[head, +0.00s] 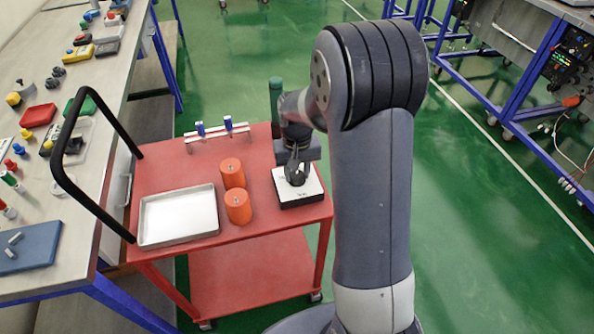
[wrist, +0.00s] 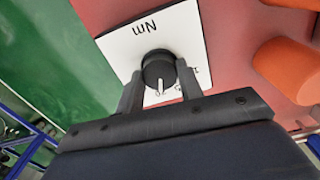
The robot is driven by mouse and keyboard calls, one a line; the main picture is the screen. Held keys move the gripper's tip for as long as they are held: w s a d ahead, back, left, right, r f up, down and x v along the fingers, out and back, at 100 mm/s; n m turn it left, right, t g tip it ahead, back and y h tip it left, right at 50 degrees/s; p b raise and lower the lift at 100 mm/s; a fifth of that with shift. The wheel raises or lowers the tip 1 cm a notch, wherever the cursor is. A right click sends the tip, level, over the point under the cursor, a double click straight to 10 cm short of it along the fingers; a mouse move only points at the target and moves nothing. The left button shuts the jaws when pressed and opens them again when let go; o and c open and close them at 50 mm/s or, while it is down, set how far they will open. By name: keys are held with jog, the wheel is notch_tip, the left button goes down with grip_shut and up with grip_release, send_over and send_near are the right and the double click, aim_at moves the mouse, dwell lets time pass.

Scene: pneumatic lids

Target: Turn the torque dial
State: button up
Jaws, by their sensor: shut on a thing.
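The torque dial is a round black knob (wrist: 158,68) with a white pointer mark, on a white plate (wrist: 115,47) printed with "Nm" and scale numbers. In the wrist view the pointer faces toward my gripper's palm. My gripper (wrist: 158,75) is shut on the knob, one finger on each side. In the head view the dial box (head: 310,187) is white on top with a black base, on the right of the red cart. My gripper (head: 296,172) comes down onto it from above and partly hides the knob. Some scale numbers are hidden by the fingers.
The red cart (head: 165,172) also carries two orange cylinders (head: 232,173) (head: 238,206), a metal tray (head: 179,216) and a rack with blue clips (head: 217,131). A black handle (head: 92,207) rises at its left. A cluttered workbench (head: 98,92) stands left of it.

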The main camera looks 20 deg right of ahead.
aim_at(297, 174)
dwell(0.5)
jog(key=o, duration=1)
jog(key=shift+r, duration=0.15)
notch_tip(297, 174, up, 10)
jog(key=shift+r, duration=0.25)
notch_tip(297, 174, down, 11)
jog(key=shift+r, duration=0.15)
dwell(0.3)
